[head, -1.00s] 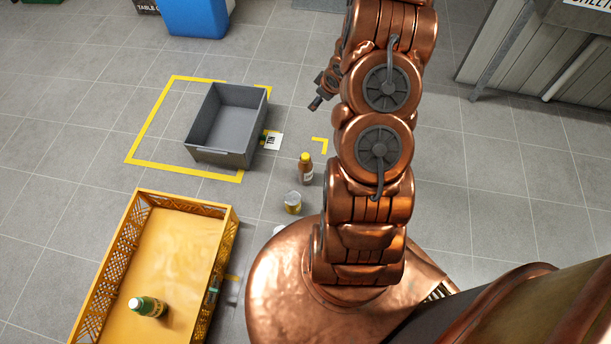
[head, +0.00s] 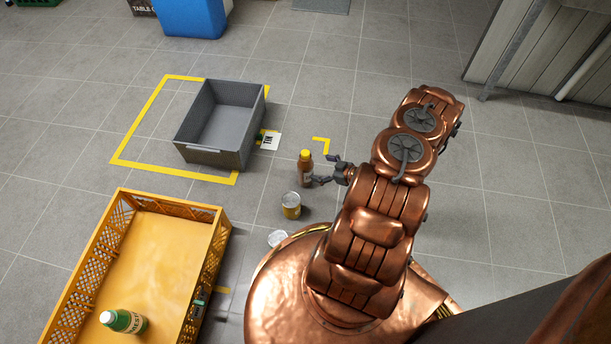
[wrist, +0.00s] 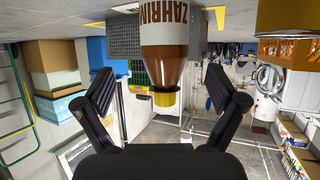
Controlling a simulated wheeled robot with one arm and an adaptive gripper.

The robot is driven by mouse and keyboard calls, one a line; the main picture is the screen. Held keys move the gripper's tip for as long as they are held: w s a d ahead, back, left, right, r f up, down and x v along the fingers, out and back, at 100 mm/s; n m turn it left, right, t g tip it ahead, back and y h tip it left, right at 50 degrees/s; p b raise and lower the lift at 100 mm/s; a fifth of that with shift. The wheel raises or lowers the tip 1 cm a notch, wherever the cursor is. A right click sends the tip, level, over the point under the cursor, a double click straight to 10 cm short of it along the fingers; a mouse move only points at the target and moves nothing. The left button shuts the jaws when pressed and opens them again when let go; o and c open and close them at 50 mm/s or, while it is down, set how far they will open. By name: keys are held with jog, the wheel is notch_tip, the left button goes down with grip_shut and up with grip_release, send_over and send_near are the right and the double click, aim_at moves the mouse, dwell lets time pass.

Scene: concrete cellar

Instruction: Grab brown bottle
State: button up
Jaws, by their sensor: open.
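The brown bottle (head: 306,170) with a yellow cap and a white label stands upright on the floor, right of the grey bin. In the wrist view, which is upside down, the brown bottle (wrist: 166,68) appears large and central, between the fingers and a little beyond their tips. My gripper (head: 326,170) is open and empty, just right of the bottle, with its fingers pointing toward it. Both dark fingers (wrist: 159,85) are spread wide on either side of the bottle in the wrist view. I cannot tell whether a finger touches it.
A yellow can (head: 291,206) stands in front of the bottle, and a white-topped item (head: 278,239) stands nearer my base. The grey bin (head: 243,160) is behind left. An orange crate (head: 213,262) holding a green bottle (head: 123,321) is at front left. Floor to the right is clear.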

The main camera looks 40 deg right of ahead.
aim_at(305, 166)
jog(key=shift+s+a+f, duration=0.35)
jog(key=shift+a+f, duration=0.1)
jog(key=shift+f, duration=0.2)
jog(key=shift+w+a+t+b, duration=0.1)
jog(key=shift+t+b, duration=0.2)
jog(key=shift+b+x, duration=1.95)
jog(key=shift+x, duration=1.75)
jog(key=shift+w+r, duration=0.15)
jog(key=shift+r, duration=0.05)
jog(key=shift+c, duration=0.4)
jog(key=c, duration=1.4)
jog(key=shift+r, duration=0.1)
jog(key=shift+c, duration=0.2)
